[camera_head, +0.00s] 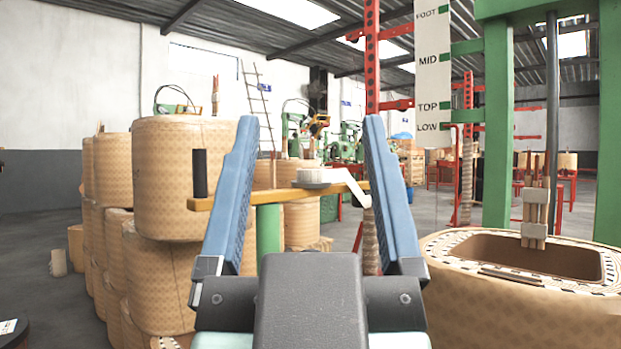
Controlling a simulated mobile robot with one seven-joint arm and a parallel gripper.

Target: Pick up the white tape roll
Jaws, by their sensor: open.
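The white tape roll (322,175) lies flat on a narrow yellow-brown board (287,195). It has a grey lower layer, and a loose white strip trails from it over the right end of the board. My gripper (310,122) is open and empty, its two blue fingers pointing ahead. In the picture the roll shows between the fingers, nearer the right one. The fingers cover parts of the board, so they are in front of it. How far the roll is beyond the fingertips I cannot tell.
A black cylinder (200,173) stands on the board's left end, and a green post (268,238) is below the board. Large tan patterned coils (165,190) are stacked at left. Another coil (510,305) with a rectangular opening is close at right, beside a green frame (497,120).

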